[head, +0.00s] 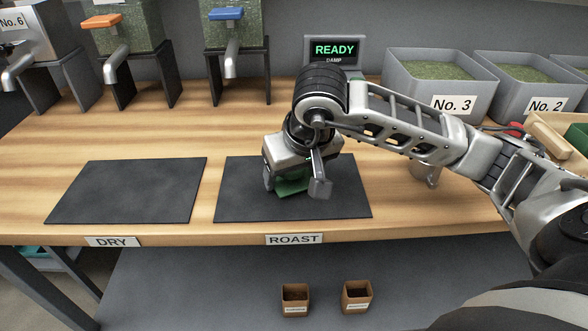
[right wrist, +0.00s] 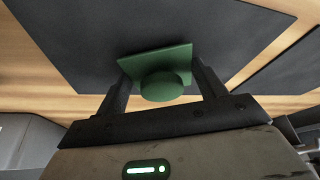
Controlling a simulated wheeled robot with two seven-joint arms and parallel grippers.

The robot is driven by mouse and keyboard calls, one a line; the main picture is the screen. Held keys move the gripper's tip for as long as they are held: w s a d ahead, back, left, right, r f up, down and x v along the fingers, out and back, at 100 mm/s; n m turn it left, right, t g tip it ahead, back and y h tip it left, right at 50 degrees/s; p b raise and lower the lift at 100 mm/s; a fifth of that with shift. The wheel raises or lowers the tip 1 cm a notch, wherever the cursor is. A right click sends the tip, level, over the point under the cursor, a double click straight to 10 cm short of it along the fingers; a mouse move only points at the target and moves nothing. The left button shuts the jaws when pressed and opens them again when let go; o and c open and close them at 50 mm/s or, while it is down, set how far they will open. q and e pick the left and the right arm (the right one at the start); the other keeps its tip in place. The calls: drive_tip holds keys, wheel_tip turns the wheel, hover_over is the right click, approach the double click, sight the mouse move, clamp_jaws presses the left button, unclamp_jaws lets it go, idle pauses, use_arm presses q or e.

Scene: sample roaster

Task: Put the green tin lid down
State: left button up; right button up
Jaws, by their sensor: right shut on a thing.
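The green tin lid (head: 291,187) is over the mat labelled ROAST, partly hidden by my right gripper in the head view. The right wrist view shows the lid (right wrist: 158,62) as a flat square plate with a round knob. My right gripper (head: 295,183) points down and is shut on the lid, with one finger on each side in the right wrist view (right wrist: 162,84). The lid is at or close above the dark ROAST mat (head: 345,202); I cannot tell whether it touches. My left gripper is not in view.
The DRY mat (head: 125,192) is bare, to the left. A metal cup (head: 426,172) stands under my right forearm. Grey bins No. 3 (head: 405,82) and No. 2 (head: 505,95) stand at the back right. Dispensers line the back left. Two small brown boxes are below the front edge.

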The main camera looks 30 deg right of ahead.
drive_tip(key=shift+f, duration=0.2)
drive_tip(key=o, duration=1)
drive_tip(key=shift+c, duration=0.2)
drive_tip(key=shift+s+r, duration=0.1)
drive_tip(key=shift+r, duration=0.6)
drive_tip(key=p+v, duration=0.1)
drive_tip(key=v, duration=1)
